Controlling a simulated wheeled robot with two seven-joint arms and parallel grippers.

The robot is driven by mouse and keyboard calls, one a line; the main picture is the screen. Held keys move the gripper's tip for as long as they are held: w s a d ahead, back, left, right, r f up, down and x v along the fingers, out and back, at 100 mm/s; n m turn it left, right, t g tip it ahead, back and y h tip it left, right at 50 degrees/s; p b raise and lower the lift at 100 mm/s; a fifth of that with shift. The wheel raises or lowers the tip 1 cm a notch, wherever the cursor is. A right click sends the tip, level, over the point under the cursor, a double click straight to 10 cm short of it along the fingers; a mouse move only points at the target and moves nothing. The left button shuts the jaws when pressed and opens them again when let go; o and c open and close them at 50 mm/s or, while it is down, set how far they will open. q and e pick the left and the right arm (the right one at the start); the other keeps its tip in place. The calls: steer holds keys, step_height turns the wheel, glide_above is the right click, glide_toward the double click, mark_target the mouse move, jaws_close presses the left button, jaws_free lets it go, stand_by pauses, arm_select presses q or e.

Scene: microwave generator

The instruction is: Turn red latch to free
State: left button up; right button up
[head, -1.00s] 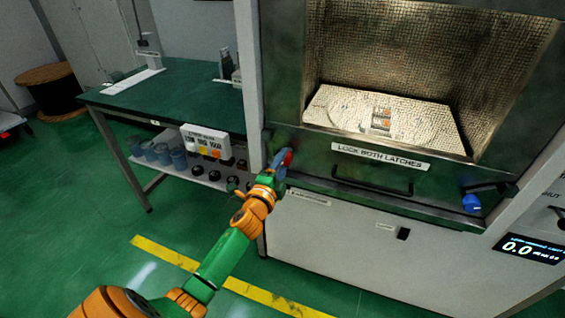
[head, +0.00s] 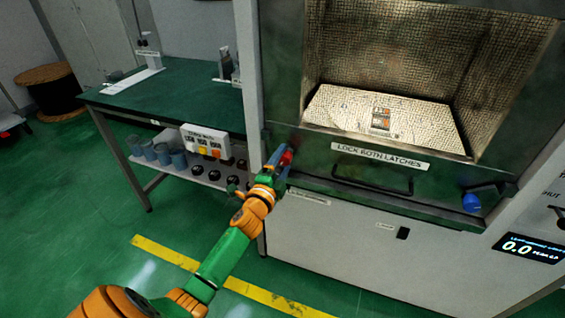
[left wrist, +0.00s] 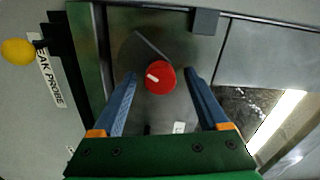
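The red latch (head: 286,158) is a round red knob with a white mark, at the lower left of the microwave's front. It also shows in the left wrist view (left wrist: 160,77), near the middle. My left gripper (head: 281,154) is at the latch, its blue fingers pointing at the front panel. In the left wrist view my left gripper (left wrist: 161,74) is open, one finger on each side of the red knob, with a visible gap on both sides. In the head view the fingers partly hide the latch. My right gripper is not in view.
A blue latch (head: 471,203) sits at the right of the front. Between the latches are a "LOCK BOTH LATCHES" label (head: 381,157) and a dark handle (head: 370,186). A green-topped bench (head: 180,93) stands to the left. A yellow knob (left wrist: 18,52) shows beside a probe label.

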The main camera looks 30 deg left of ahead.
arm_select(q)
steer(key=v, duration=0.7)
stand_by(0.3)
steer(key=s+d+f+n+g+h+p, duration=0.1)
steer(key=s+d+f+n+g, duration=0.2)
steer(key=f, duration=0.6)
steer(key=s+d+f+n+g+h+p, duration=0.1)
steer(key=s+f+g, duration=0.2)
steer(key=s+f, duration=0.45)
steer(key=s+d+f+n+g+h+p, duration=0.1)
steer(key=s+d+f+n+g, duration=0.15)
steer(key=f, duration=0.85)
steer(key=s+d+f+n+g, duration=0.1)
steer(key=s+d+f+g, duration=0.1)
steer(key=s, duration=0.6)
steer(key=s+d+f+n+g+h+p, duration=0.1)
steer(key=s+f+n+g, duration=0.1)
steer(key=s, duration=0.6)
steer(key=s+d+f+n+g, duration=0.1)
steer(key=s+f+g, duration=0.3)
steer(key=s, duration=0.4)
steer(key=shift+d+f+p, duration=0.4)
steer(key=shift+d+f, duration=0.35)
steer(key=shift+d, duration=0.05)
